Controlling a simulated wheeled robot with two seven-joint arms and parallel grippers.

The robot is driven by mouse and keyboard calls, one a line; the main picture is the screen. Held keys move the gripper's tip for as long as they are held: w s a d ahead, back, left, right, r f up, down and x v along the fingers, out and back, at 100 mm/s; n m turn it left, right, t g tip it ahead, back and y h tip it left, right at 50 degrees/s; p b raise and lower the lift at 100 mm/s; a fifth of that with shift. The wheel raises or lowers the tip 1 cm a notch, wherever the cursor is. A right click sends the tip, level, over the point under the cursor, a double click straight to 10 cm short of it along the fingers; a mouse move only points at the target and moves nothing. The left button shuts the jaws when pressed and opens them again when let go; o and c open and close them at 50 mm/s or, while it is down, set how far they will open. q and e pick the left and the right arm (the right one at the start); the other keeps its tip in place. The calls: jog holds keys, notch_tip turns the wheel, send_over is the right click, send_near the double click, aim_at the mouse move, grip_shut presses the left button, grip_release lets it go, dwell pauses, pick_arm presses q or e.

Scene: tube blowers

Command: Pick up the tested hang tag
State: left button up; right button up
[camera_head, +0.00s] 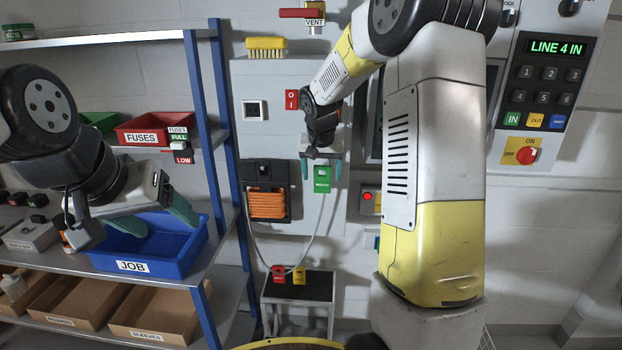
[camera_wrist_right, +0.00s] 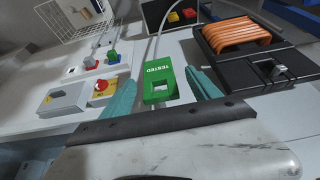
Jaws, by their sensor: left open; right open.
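The green tested hang tag (camera_head: 322,179) hangs on the grey panel in the head view. In the right wrist view the tag (camera_wrist_right: 158,84) shows its "TESTED" print and a square cutout. My right gripper (camera_head: 321,172) is open with its teal fingers on either side of the tag; the wrist view shows the same fingers (camera_wrist_right: 160,95) apart from the tag, with a gap on both sides. I cannot tell how deep the tag sits between them.
An orange cord on a black holder (camera_head: 268,203) is left of the tag, with a grey cable below. A red tag (camera_head: 279,273) and a yellow tag (camera_head: 299,277) are at the small black-topped stand (camera_head: 318,287). A red-button box (camera_head: 368,199) is to the right.

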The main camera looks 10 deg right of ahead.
aim_at(322, 177)
jog(key=x, duration=0.3)
jog(key=shift+w+d+f, duration=0.15)
jog(key=shift+f, duration=0.1)
jog(key=c, duration=1.5)
jog(key=shift+c, duration=0.2)
jog(key=shift+r, duration=0.1)
grip_shut()
jog(key=shift+s+r, duration=0.2)
jog(key=shift+s, duration=0.05)
jog(key=s+a+r, duration=0.2)
jog(key=s+r, duration=0.1)
jog(key=s, duration=0.3)
jog(key=s+a+r, duration=0.2)
jog(key=s+r, duration=0.2)
jog(key=s, duration=0.3)
jog(key=shift+r, duration=0.2)
